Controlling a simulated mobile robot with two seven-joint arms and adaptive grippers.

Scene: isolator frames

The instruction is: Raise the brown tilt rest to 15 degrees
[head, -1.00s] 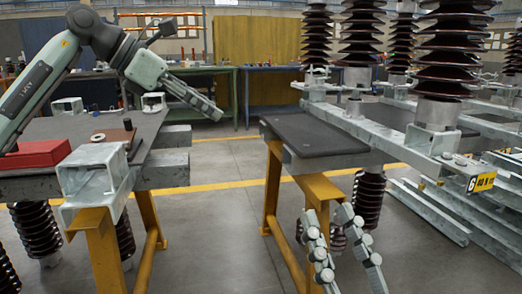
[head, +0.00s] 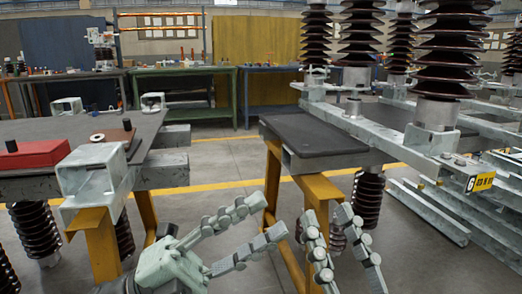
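The brown tilt rest (head: 115,134) appears as a small brown plate on the dark-topped left table (head: 45,128). It looks nearly flat, partly hidden behind a grey metal bracket; its exact angle cannot be told. A small dark knob (head: 127,124) shows at its far edge. My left gripper (head: 272,216) is low at bottom centre, right of the left table, fingers spread and empty. My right gripper (head: 326,212) is just to its right, fingers pointing up, apart and empty, in front of the right table. Both grippers are well away from the rest.
A red box (head: 34,153) lies at the left table's front. A ring (head: 97,138) lies near the rest. The square bracket (head: 92,170) stands at the near corner. The right table (head: 312,133) adjoins steel beams with brown insulators (head: 440,60). Floor shows between the tables.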

